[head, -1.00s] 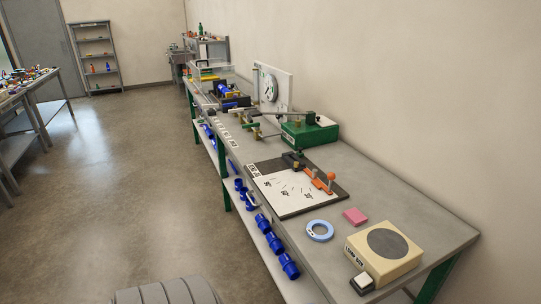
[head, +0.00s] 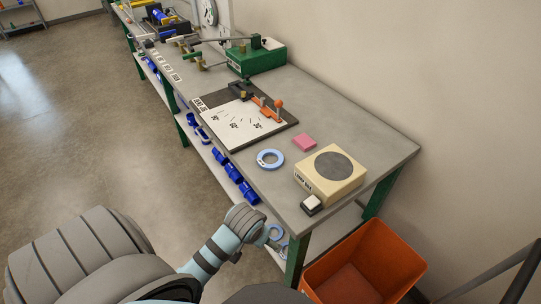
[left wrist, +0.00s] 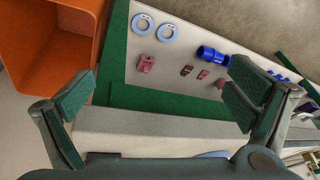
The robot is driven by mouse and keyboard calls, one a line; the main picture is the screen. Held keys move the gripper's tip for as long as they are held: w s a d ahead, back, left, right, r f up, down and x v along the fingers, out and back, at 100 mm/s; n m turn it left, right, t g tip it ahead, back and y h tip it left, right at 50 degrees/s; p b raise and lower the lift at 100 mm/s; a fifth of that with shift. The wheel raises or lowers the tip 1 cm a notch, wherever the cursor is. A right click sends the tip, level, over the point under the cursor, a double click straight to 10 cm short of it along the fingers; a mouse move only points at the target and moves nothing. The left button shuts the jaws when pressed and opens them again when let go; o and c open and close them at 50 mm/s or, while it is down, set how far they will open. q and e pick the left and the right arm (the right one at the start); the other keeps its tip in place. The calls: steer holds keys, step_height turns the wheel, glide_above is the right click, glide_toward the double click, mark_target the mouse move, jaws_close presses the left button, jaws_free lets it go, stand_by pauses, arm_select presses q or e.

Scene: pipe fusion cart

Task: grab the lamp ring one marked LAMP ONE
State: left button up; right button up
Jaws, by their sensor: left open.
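A light blue ring (head: 270,158) with a small white tag lies flat on the bench top in the head view; its lettering is too small to read. Two similar light blue rings (left wrist: 143,24) (left wrist: 168,33) lie on the lower shelf in the left wrist view, with small marks I cannot read. My left gripper (left wrist: 160,98) is open and empty, its two fingers spread apart near the bench edge. A sliver of blue shows behind the gripper body at the bottom of that view. My right gripper is not in view.
A cream box (head: 331,173) with a dark disc, a white-topped button (head: 312,203) and a pink block (head: 304,142) are near the bench-top ring. A marked board (head: 235,128) lies farther back. An orange bin (head: 365,262) stands at the bench's end. Blue fittings lie on the lower shelf.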

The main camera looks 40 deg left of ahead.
mark_target(270, 157)
arm_select(q)
steer(key=w+a+r+n, duration=0.1)
steer(key=w+r, duration=0.2)
steer(key=w, duration=0.1)
steer(key=w+a+r+n, duration=0.1)
steer(key=w+a+r, duration=0.1)
steer(key=w+r, duration=0.1)
steer(key=w+a+r+n+y, duration=0.1)
steer(key=w+a+r, duration=0.1)
steer(key=w, duration=0.3)
steer(key=shift+w+a+r+n, duration=0.2)
steer(key=shift+r+n, duration=0.1)
steer(key=shift+r, duration=0.1)
steer(key=w+a+r+n, duration=0.4)
steer(key=w+a+r, duration=0.1)
steer(key=w+r, duration=0.3)
steer(key=b+x, duration=0.1)
steer(key=x, duration=0.3)
steer(key=b+x, duration=0.1)
steer(key=x, duration=0.3)
steer(key=b+x, duration=0.1)
steer(key=x, duration=0.4)
steer(key=shift+s+a+f, duration=0.1)
steer(key=shift+s+a, duration=0.1)
steer(key=shift+a, duration=0.1)
steer(key=c, duration=1.2)
